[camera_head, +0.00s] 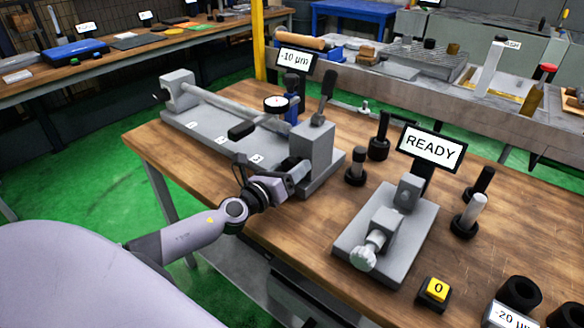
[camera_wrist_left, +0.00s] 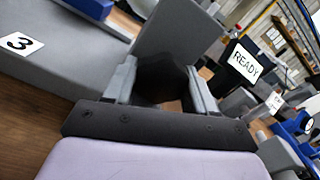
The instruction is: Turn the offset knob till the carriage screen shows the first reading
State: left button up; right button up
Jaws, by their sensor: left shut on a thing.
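The fixture (camera_head: 208,128) is a grey base with a long bar and an upright block (camera_head: 318,148) at its near right end. My left gripper (camera_head: 292,178) is at this block, shut on a dark round knob, which I take for the offset knob. In the left wrist view the knob (camera_wrist_left: 162,72) sits between the two grey fingers, in front of the grey block. The gripper hides much of the knob in the head view. The carriage screen (camera_head: 295,58) behind the bar reads -10 µm. My right gripper is not in view.
A READY screen (camera_head: 432,146) stands behind a smaller grey fixture (camera_head: 388,240). A yellow button marked 0 (camera_head: 437,289) and a -20 µm sign (camera_head: 510,316) are near the front right. Several dark posts stand on the wooden table (camera_head: 310,225).

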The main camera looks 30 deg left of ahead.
pick_arm(q)
jog(key=shift+m, duration=0.8)
jog(key=shift+f, duration=0.1)
jog(key=o, duration=1)
jog(key=shift+s, duration=0.15)
jog(key=s, duration=0.5)
jog(key=shift+s+a, duration=0.25)
jog(key=shift+s, duration=0.7)
